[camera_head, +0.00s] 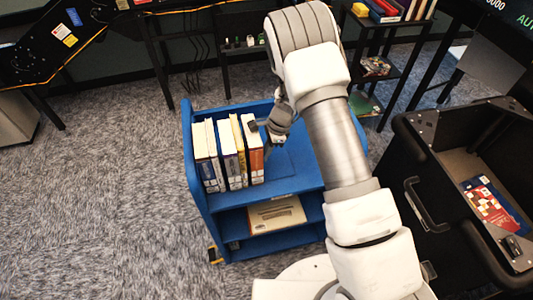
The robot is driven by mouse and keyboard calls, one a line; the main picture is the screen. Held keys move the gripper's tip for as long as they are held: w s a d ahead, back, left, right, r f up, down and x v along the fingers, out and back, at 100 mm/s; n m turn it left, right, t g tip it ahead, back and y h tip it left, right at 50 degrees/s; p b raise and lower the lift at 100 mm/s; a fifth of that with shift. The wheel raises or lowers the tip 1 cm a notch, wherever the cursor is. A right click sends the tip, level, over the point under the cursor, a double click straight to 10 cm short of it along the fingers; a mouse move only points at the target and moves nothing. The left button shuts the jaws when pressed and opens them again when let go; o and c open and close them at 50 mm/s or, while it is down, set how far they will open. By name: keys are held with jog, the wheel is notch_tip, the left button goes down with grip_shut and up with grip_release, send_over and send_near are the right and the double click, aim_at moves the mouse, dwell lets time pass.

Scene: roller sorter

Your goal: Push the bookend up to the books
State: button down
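My gripper (262,131) is at the right end of the row, close to the top of the orange-brown book (254,158). I cannot tell whether it touches that book. Its fingers are small and partly hidden by my wrist, so their opening is unclear. I cannot make out the bookend for certain. A flat blue shape (290,158) on the shelf right of the books may be part of it.
A flat book or box (276,214) lies on the cart's lower shelf. A black bin (452,200) with a red and blue book inside stands at the right. A dark shelf rack (378,68) stands behind. Carpet (100,190) is clear at the left.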

jog(key=d, duration=0.1)
jog(key=w+d, duration=0.1)
jog(key=d, duration=0.1)
jog(key=shift+d+f+b, duration=0.1)
jog(key=shift+d+b, duration=0.15)
jog(key=shift+b, duration=0.1)
jog(key=s+v, duration=0.1)
jog(key=v, duration=0.9)
jog(key=shift+w+d, duration=0.15)
jog(key=shift+w, duration=0.35)
jog(key=shift+r, duration=0.2)
notch_tip(320, 180, up, 12)
jog(key=n+t, duration=0.1)
jog(key=n, duration=0.2)
send_over(276, 163)
jog(key=s+d, duration=0.3)
jog(key=d, duration=0.2)
jog(key=s+d+r+n+t, duration=0.2)
jog(key=s+r+n, duration=0.3)
jog(key=r, duration=0.4)
jog(key=s+d+r+n+t+h, duration=0.1)
jog(key=s+d+r+n, duration=0.2)
jog(key=s, duration=0.6)
jog(key=s+d+r+n+t+h, duration=0.2)
jog(key=s+d+r+n, duration=0.1)
jog(key=s, duration=0.5)
jog(key=shift+s+d+r+n+t, duration=0.3)
jog(key=shift+s+r+n, duration=0.1)
jog(key=shift+r, duration=0.15)
